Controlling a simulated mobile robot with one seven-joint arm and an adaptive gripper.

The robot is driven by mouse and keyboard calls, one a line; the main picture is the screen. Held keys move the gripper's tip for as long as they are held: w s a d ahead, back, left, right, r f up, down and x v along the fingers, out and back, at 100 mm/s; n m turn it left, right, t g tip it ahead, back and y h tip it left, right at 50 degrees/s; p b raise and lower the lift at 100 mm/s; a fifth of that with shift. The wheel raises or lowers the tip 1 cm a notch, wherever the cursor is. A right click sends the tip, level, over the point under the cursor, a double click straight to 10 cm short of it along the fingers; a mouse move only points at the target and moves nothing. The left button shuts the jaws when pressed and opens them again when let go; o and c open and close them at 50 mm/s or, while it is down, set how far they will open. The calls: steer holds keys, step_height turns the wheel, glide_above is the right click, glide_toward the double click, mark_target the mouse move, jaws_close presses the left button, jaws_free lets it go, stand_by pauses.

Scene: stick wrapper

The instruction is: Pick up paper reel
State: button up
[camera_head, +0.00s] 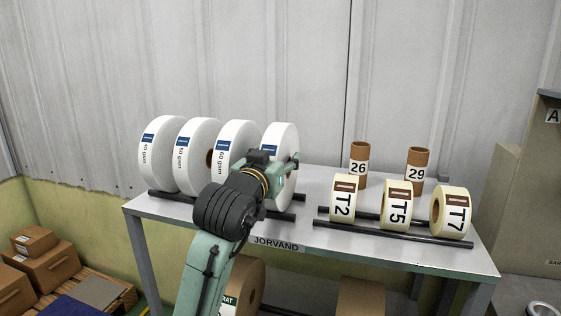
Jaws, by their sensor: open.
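Several large white paper reels stand upright in a row on the left half of the table. They are the leftmost reel (161,155), a second reel (198,158), a third reel (236,150) and a rightmost reel (283,145). Labels reading "gsm" show on some of them. My gripper (292,162) is open in front of the rightmost reel and overlaps it in the picture. My arm hides the lower parts of the third and rightmost reels. I cannot tell whether the fingers touch the rightmost reel.
The grey table (400,255) has dark rails (395,236) holding smaller rolls T2 (343,203), T5 (397,210) and T7 (452,215). Brown tubes 26 (359,157) and 29 (417,165) stand behind. Cardboard boxes (35,240) lie lower left. A wall closes the back.

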steer(key=shift+w, duration=0.15)
jaws_close()
stand_by(0.7)
steer(key=shift+r, duration=0.1)
stand_by(0.4)
